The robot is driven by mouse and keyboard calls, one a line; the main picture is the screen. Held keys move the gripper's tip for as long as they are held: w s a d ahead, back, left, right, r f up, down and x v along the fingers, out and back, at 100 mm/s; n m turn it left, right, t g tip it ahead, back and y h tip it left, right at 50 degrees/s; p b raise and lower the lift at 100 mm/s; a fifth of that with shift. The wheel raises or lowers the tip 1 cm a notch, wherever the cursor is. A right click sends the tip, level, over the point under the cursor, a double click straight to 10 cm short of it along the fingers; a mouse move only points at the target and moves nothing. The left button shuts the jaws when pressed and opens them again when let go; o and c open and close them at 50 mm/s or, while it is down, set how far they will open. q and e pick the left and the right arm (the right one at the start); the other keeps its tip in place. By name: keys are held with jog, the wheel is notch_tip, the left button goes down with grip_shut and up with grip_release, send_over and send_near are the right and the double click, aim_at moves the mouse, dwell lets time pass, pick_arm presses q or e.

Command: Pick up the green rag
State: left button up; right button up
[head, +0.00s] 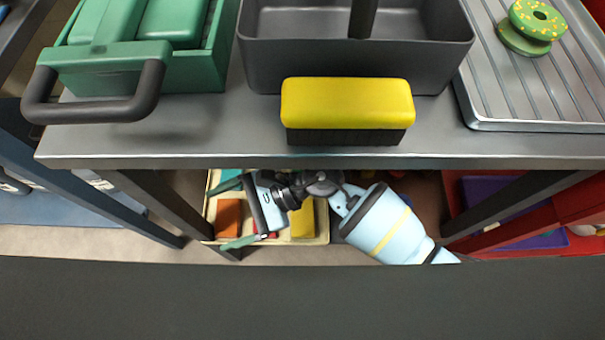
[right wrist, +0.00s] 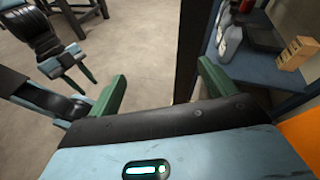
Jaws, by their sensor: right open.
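I cannot make out a green rag for sure in either view. In the head view, a flat teal patch (head: 230,176) shows in the crate (head: 323,222) under the bench, partly hidden by my gripper; I cannot tell whether it is cloth. My right gripper (head: 219,217) is below the bench edge, over the crate. Its two green fingers are wide apart, with nothing seen between them. In the right wrist view these fingers (right wrist: 160,88) are open over bare floor. Another jointed arm with a gripper (right wrist: 72,72), apparently my left, shows at upper left there; its opening is unclear.
The grey bench (head: 200,140) holds a green toolbox (head: 115,60), a dark caddy (head: 290,50), a yellow-topped brush (head: 346,105) and a ribbed tray (head: 540,90) with a green ring-shaped thing (head: 533,25). Its front edge overhangs the crate.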

jog(key=w+d+f+n+h+b, duration=0.35)
jog(key=f+n+h, duration=0.2)
jog(key=f, duration=0.25)
jog(key=w+d+f+n+t+h+b, duration=0.1)
jog(key=w+d+n+h+b, duration=0.1)
jog(key=w, duration=0.3)
jog(key=w+d+f+n+t+h+b, duration=0.1)
jog(key=w+d+f+n+h, duration=0.1)
jog(key=w+d, duration=0.3)
jog(key=w+d+f+n+t+h+b, duration=0.2)
jog(key=w+d+n+h, duration=0.1)
jog(key=w+h, duration=0.1)
jog(key=shift+w+d+f+n+h+b, duration=0.15)
jog(key=shift+w+f+n+h+b, duration=0.1)
jog(key=shift+w+b, duration=0.15)
jog(key=shift+w+d+r, duration=0.1)
jog(key=shift+w, duration=0.05)
jog(key=shift+f+b, duration=0.4)
jog(key=shift+f, duration=0.95)
jog(key=shift+f+b, duration=1.05)
jog(key=shift+f, duration=1.5)
pick_arm(q)
notch_tip(320, 180, down, 13)
jog(key=g, duration=0.1)
jog(key=shift+s+f, duration=0.2)
jog(key=shift+s, duration=0.05)
jog(key=shift+a, duration=0.1)
